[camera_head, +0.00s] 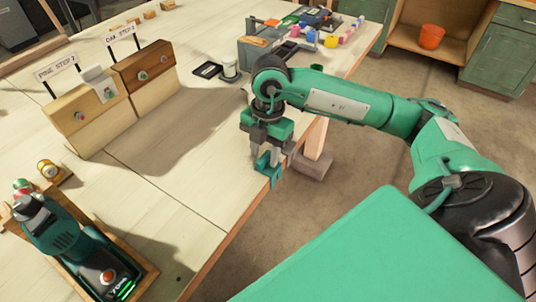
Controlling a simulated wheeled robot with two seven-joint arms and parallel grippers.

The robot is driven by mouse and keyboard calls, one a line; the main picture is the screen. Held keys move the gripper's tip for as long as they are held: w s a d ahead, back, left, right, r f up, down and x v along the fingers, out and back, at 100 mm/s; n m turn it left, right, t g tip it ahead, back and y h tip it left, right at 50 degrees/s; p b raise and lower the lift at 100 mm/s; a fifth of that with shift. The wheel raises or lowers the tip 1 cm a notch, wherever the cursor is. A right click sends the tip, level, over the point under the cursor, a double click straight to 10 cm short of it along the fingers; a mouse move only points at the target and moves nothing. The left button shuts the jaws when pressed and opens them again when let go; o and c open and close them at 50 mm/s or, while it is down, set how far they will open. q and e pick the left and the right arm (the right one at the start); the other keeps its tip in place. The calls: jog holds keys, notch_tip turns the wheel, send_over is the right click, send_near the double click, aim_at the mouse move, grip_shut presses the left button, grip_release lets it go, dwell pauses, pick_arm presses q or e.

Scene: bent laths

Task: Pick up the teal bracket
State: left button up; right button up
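The teal bracket (266,170) shows as a small angular teal piece at the table's right edge. It is directly below and partly between the fingers of my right gripper (271,155). The gripper points down, with its fingers at or very close to the bracket. The view is too small to tell whether the fingers are closed on it or only around it. The bracket's upper part is hidden by the gripper. My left gripper is not in view.
Wooden blocks with knobs (82,115) (145,74) stand under signs on the pale table (150,150). A teal-black power tool (62,235) sits in a wooden holder at lower left. A grey toolbox (262,45) and small coloured items are at the back. The middle table is clear.

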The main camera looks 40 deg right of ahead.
jog(key=shift+a+f, duration=0.1)
jog(key=shift+f, duration=0.35)
grip_shut()
jog(key=shift+r, duration=0.15)
